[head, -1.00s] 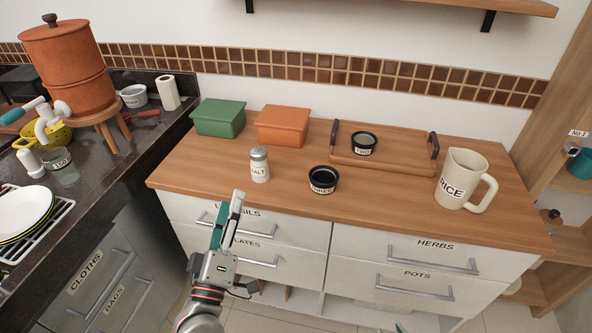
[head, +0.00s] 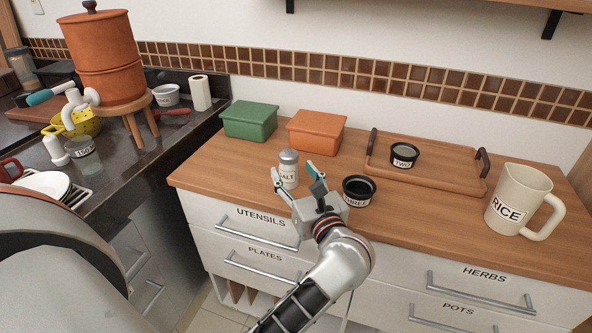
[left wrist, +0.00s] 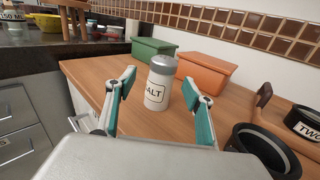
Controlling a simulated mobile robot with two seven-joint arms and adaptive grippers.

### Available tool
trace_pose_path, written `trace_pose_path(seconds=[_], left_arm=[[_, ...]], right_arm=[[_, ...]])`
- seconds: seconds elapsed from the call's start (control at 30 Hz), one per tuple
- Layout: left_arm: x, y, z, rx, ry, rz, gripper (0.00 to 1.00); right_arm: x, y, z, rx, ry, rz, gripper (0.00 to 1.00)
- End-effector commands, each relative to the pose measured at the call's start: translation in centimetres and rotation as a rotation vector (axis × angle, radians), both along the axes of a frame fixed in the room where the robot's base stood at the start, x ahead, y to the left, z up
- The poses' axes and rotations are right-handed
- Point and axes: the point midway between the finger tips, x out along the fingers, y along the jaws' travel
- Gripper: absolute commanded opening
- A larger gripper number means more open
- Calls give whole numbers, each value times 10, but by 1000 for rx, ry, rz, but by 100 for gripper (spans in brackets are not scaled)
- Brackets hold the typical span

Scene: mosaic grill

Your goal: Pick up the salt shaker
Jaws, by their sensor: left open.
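The salt shaker (head: 288,170) is a white cylinder with a grey metal cap and a SALT label. It stands upright on the wooden counter near its front edge. My left gripper (head: 295,178) is open and low over the counter edge, just in front of the shaker. In the left wrist view the shaker (left wrist: 160,84) stands between and beyond the two teal-padded fingers (left wrist: 160,100), with gaps on both sides. Part of the shaker's lower label is hidden by a finger in the head view. My right gripper is not in view.
A black bowl labelled THREE (head: 358,190) stands close to the right of my left gripper. Behind are a green box (head: 249,119) and an orange box (head: 316,133). A wooden tray (head: 440,176) with a bowl labelled TWO (head: 404,155) and a RICE jug (head: 515,200) are to the right.

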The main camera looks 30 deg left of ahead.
Motion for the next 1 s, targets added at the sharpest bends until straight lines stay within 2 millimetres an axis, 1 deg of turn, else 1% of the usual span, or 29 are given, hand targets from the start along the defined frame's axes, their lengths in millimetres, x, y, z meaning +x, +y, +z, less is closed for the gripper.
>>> trace_pose_path(seconds=[0.17, 0.23, 0.3, 0.43, 0.53, 0.73, 0.77, 0.8, 0.87, 0.9, 0.93, 1.0], left_arm=[[12, 14, 2, 6, -1, 1, 53], [20, 22, 3, 8, -1, 1, 53], [28, 29, 3, 8, 0, 1, 53], [36, 41, 1, 7, 1, 1, 53], [39, 45, 1, 5, 2, 0, 53], [39, 45, 0, 5, 3, 0, 53], [39, 45, 0, 5, 3, 0, 48], [39, 45, 0, 5, 3, 0, 37], [39, 45, 0, 5, 3, 0, 22], [39, 45, 0, 5, 3, 0, 11], [39, 45, 0, 5, 3, 1, 8], [39, 45, 1, 5, 2, 1, 8]], right_arm=[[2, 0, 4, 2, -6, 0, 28], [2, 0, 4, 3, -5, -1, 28], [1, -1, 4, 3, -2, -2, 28], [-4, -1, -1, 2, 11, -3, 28], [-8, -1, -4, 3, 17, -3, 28], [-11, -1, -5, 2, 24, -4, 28], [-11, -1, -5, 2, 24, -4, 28], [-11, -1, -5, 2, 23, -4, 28], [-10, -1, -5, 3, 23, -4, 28], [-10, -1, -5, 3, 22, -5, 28], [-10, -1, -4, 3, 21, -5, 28], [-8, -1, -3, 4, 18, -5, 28]])
